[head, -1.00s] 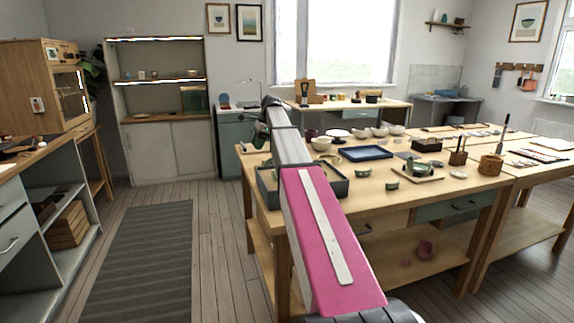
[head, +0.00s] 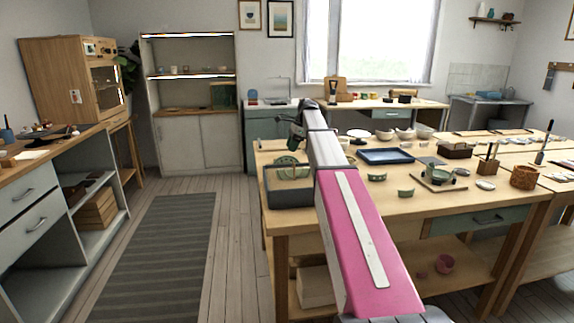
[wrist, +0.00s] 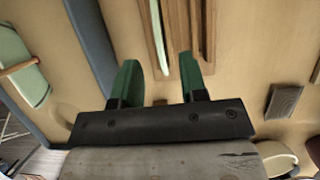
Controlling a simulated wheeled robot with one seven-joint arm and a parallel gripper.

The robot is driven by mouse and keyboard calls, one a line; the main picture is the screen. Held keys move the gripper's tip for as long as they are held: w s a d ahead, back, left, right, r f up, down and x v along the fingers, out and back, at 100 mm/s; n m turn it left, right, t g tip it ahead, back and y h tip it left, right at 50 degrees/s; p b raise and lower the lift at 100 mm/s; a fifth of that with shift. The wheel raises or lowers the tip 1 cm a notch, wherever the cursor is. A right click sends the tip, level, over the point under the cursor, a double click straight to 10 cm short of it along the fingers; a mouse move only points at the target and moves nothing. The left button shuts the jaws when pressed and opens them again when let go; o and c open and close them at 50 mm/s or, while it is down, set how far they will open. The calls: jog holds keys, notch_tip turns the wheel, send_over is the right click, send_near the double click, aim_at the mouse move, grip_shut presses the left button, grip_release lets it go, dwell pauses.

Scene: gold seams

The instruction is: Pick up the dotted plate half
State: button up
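My gripper (wrist: 158,85) is open and empty in the wrist view, its two green fingers apart. Ahead of them a slotted wooden rack (wrist: 186,30) holds a thin pale green piece (wrist: 153,30) on edge, seen between the finger lines. I cannot make out dots on it, so I cannot tell whether it is the dotted plate half. Another pale green curved piece (wrist: 22,72) lies at the far left, past a dark wall, with a wooden bar across it. In the head view my gripper (head: 296,138) is small above the table's left part, beyond the grey tray.
The grey tray (head: 289,198) stands at the worktable's near left corner and holds greenish pieces. A blue tray (head: 385,156), several bowls and a basket (head: 524,178) crowd the table (head: 400,212). Floor left of the table is free, with a striped mat (head: 160,245).

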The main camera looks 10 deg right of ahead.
aim_at(286, 156)
jog(key=shift+x, duration=3)
jog(key=shift+a+r, duration=0.15)
jog(key=shift+a, duration=0.05)
grip_shut()
